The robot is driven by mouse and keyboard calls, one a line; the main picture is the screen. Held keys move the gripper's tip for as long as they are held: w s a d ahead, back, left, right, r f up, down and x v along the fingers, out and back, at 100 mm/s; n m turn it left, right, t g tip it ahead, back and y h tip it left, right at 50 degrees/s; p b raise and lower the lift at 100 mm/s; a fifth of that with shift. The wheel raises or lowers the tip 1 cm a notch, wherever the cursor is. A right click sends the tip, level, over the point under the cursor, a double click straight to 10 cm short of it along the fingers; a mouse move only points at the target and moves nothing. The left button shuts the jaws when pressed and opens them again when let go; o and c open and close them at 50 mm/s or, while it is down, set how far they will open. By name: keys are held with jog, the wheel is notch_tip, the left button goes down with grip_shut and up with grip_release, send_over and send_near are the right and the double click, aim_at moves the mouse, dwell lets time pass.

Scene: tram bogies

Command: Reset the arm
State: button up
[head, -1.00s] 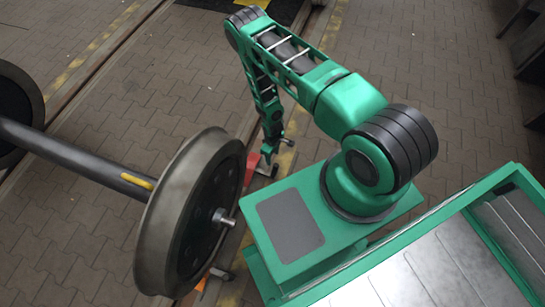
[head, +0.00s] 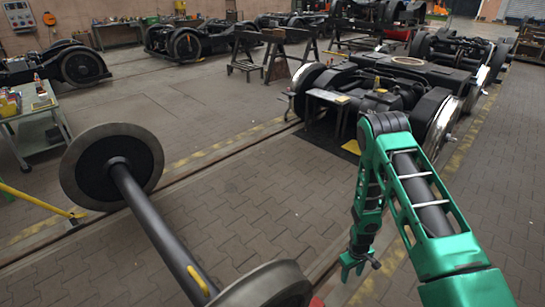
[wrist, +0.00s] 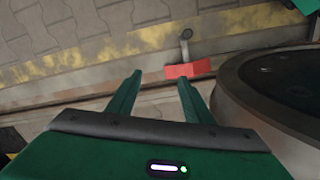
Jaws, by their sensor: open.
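My arm is green, bent at the elbow and reaching downward at the right of the head view. My gripper (head: 352,272) hangs low, pointing down, to the right of the near wheel of a loose wheelset (head: 150,220). In the wrist view my gripper (wrist: 160,78) has two green fingers set apart with nothing between them. A red wheel chock (wrist: 188,69) with a grey handle lies on the floor just beyond the fingers. The wheel (wrist: 285,90) stands on the right of that view.
A bogie (head: 385,95) stands on the track behind my arm. A workbench (head: 35,120) with small items is at the left, and trestles (head: 275,50) and more bogies are farther back. The paved floor (head: 220,110) between is open.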

jog(key=s+d+r+m, duration=0.2)
jog(key=d+r, duration=0.1)
jog(key=r, duration=0.9)
jog(key=s+d+r+m, duration=0.1)
jog(key=d+r, duration=0.2)
jog(key=r, duration=0.9)
jog(key=s+d+r+m, duration=0.2)
jog(key=d+r, duration=0.2)
jog(key=r, duration=0.8)
jog(key=s+d+r+m, duration=0.1)
jog(key=s+r+m, duration=0.2)
jog(key=s+r, duration=0.9)
jog(key=s+a+r+m, duration=0.1)
jog(key=s+r, duration=0.2)
jog(key=s, duration=0.4)
jog(key=s+a+r+m, duration=0.1)
jog(key=s+r+m, duration=0.1)
jog(key=s, duration=0.5)
jog(key=shift+s+a+r+y, duration=0.15)
jog(key=shift+s+r+y, duration=0.2)
jog(key=shift+r, duration=0.3)
jog(key=shift+w, duration=0.15)
jog(key=shift+w+f, duration=0.25)
jog(key=shift+w, duration=0.25)
